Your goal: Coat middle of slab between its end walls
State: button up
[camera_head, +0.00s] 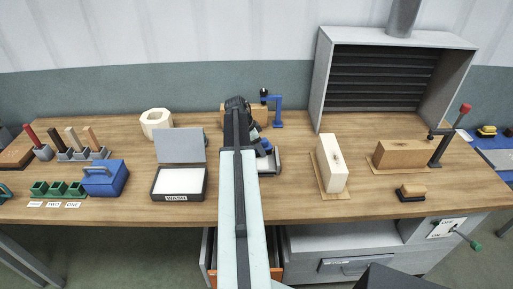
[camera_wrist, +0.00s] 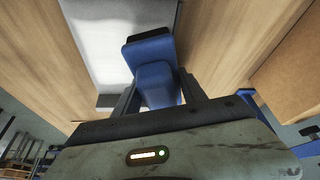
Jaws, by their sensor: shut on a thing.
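My gripper (camera_wrist: 158,82) is shut on a blue-handled tool (camera_wrist: 150,50) with a dark edge at its far end. In the head view the blue tool (camera_head: 265,146) shows just right of my arm. A pale grey flat surface (camera_wrist: 95,30), likely the slab, lies below and left of the tool in the wrist view. In the head view a grey piece (camera_head: 270,163) shows at my arm's right side. My arm hides much of it, and its end walls cannot be made out clearly. I cannot tell whether the tool touches the surface.
An open case with a white pad (camera_head: 179,184) stands left of my arm. A pale upright block (camera_head: 331,163) stands to the right. A wooden block (camera_head: 403,154), a brush (camera_head: 411,192) and a grey hood (camera_head: 325,75) are farther right. A blue stand (camera_head: 276,108) is behind.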

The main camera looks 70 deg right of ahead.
aim_at(259, 158)
jog(key=shift+s+a+f, duration=0.1)
jog(key=shift+s+a, duration=0.25)
jog(key=shift+a, duration=0.35)
jog(key=shift+s+a, duration=0.3)
jog(key=shift+a, duration=0.35)
jog(key=shift+a, duration=0.1)
jog(key=shift+s+a, duration=0.45)
jog(key=shift+a, duration=0.45)
jog(key=shift+s+a, duration=0.45)
jog(key=shift+a, duration=0.4)
jog(key=shift+s+a, duration=0.45)
jog(key=shift+a, duration=0.45)
jog(key=shift+d, duration=0.1)
jog(key=shift+w+d, duration=0.35)
jog(key=shift+d, duration=0.35)
jog(key=shift+w+d, duration=0.35)
jog(key=shift+d, duration=0.3)
jog(key=shift+d, duration=0.1)
